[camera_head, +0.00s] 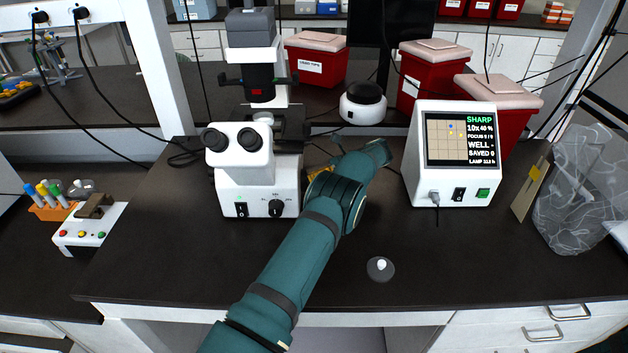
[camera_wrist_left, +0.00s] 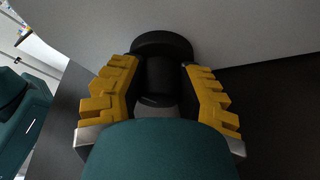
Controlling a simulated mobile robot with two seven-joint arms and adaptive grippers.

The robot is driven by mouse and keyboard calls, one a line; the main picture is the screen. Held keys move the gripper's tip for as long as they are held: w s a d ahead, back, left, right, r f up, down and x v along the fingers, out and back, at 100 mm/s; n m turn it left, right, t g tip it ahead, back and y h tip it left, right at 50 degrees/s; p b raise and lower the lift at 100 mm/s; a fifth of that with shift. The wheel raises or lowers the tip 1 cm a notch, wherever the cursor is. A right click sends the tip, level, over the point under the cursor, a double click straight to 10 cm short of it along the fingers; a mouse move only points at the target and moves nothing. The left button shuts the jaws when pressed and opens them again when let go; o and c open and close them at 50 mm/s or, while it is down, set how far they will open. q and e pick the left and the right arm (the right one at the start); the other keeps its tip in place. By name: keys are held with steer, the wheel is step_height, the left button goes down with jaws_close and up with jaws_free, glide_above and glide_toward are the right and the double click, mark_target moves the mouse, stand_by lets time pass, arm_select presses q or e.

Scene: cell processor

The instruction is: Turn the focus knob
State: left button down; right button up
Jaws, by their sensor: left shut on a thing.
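The white microscope (camera_head: 258,183) stands on the dark bench, left of centre in the head view, with black eyepieces and a front dial. In the left wrist view the black focus knob (camera_wrist_left: 160,78) sticks out from its white side wall. My left gripper (camera_head: 319,172) is at the microscope's right side. Its yellow fingers, in the left wrist view (camera_wrist_left: 161,88), are shut on the knob from both sides. In the head view the knob is hidden by my arm. The monitor (camera_head: 455,170) right of it reads SHARP. My right gripper is not in view.
A small clear dish with a white knob (camera_head: 381,268) lies near the front edge. Red bins (camera_head: 432,82) stand behind, and a clear bag (camera_head: 578,195) is at the right. A tube rack (camera_head: 54,210) is at the left. The front middle is mostly clear.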

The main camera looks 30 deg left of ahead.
arm_select(q)
steer(key=shift+s+a+f, duration=0.1)
steer(key=shift+s+a, duration=0.05)
steer(key=shift+a, duration=0.15)
